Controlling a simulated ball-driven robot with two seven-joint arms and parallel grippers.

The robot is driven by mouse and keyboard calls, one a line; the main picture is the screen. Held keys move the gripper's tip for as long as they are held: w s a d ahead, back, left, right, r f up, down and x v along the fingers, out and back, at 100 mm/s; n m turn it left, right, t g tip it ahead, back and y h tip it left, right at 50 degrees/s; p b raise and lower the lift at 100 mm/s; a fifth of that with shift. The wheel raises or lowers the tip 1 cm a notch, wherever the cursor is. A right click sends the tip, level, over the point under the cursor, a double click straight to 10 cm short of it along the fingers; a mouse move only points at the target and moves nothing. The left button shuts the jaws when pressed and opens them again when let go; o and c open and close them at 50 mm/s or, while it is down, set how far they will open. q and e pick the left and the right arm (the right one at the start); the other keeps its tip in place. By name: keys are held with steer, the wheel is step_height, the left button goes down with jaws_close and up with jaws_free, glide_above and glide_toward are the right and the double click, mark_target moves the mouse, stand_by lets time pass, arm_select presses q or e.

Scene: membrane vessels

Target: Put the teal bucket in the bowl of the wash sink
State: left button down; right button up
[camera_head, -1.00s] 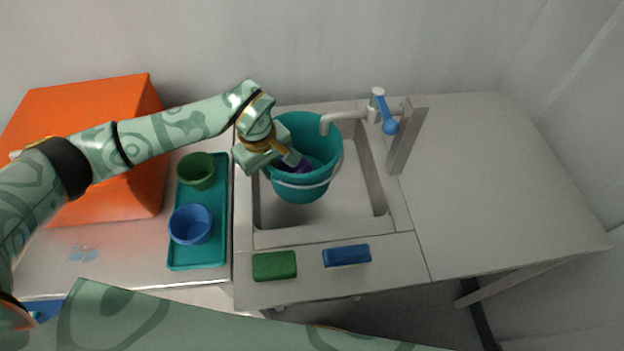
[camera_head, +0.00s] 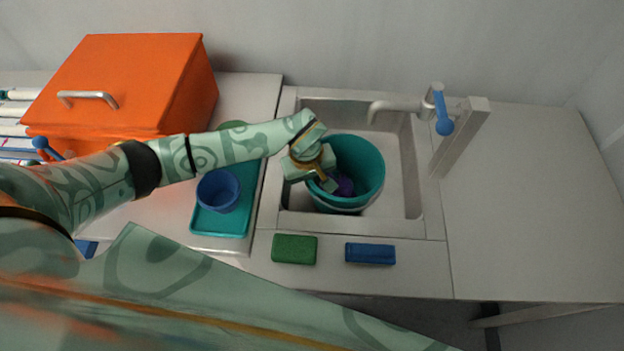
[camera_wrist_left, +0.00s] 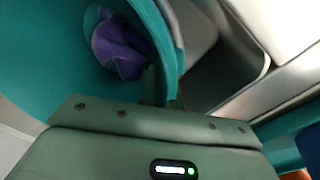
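The teal bucket (camera_head: 370,165) is upright inside the bowl of the wash sink (camera_head: 404,190), with a crumpled purple thing (camera_head: 345,185) in it. I cannot tell whether its base rests on the sink floor. My left gripper (camera_head: 328,182) is at the bucket's left rim, its fingers reaching down over the wall. It looks shut on that rim; the fingertips are mostly hidden. The left wrist view shows the bucket's inner wall (camera_wrist_left: 45,60) and the purple cloth-like thing (camera_wrist_left: 120,45) close to the gripper. My right gripper is out of view.
A tap (camera_head: 400,106) with a blue lever and a grey post (camera_head: 460,138) stand behind right. Green (camera_head: 294,249) and blue (camera_head: 370,253) sponges lie on the front ledge. A teal tray (camera_head: 220,226) with a blue cup (camera_head: 218,190) and an orange box (camera_head: 130,85) are left. The right counter is clear.

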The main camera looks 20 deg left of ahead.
arm_select(q)
steer(key=shift+f, duration=0.1)
steer(key=c, duration=1.6)
jaws_free()
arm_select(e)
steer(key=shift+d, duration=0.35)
